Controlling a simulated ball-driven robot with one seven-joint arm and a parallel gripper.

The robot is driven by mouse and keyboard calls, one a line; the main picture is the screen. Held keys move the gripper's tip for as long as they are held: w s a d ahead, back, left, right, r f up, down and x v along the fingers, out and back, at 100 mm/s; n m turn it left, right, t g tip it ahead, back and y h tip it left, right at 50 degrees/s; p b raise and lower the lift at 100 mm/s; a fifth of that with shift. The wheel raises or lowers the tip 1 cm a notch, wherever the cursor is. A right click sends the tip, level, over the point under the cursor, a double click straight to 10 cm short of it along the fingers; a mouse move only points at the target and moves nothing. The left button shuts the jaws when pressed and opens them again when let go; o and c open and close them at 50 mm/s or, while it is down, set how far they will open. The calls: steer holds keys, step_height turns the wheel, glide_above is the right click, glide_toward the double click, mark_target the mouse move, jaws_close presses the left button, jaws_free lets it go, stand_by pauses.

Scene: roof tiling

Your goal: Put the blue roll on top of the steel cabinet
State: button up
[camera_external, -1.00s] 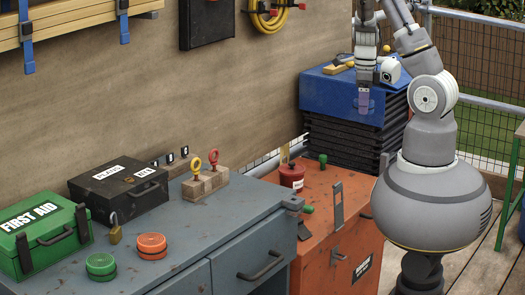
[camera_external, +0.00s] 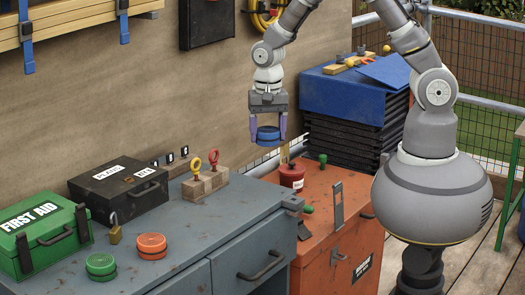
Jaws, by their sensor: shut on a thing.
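The blue roll (camera_external: 268,134) is held between the fingers of my gripper (camera_external: 268,133). My gripper points down and is shut on the roll. The grey-blue steel cabinet (camera_external: 203,236) stands in the front, with a worn top and drawers with dark handles. A green roll (camera_external: 101,266) and an orange roll (camera_external: 151,246) sit on its top at the front left.
A green first aid box (camera_external: 38,240), a black case (camera_external: 118,190), a brass padlock (camera_external: 115,232) and a wooden block with red and yellow eye bolts (camera_external: 205,183) are on the cabinet. An orange chest (camera_external: 335,220) with a red can (camera_external: 291,176) stands to the right. The cabinet top's middle is clear.

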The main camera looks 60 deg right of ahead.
steer(key=s+a+n+p, duration=0.1)
steer(key=s+a+n, duration=0.6)
steer(key=a, duration=0.5)
steer(key=s+a+n, duration=0.6)
steer(key=a, duration=0.5)
steer(key=b, duration=0.4)
glide_above(188, 233)
steer(key=shift+n, duration=0.3)
step_height(188, 233, down, 6)
steer(key=shift+r, duration=0.15)
step_height(188, 233, down, 4)
steer(key=shift+r+b, duration=0.15)
steer(key=shift+b, duration=0.45)
steer(key=shift+d+r, duration=0.1)
steer(key=shift+r, duration=0.05)
steer(key=o, duration=1.1)
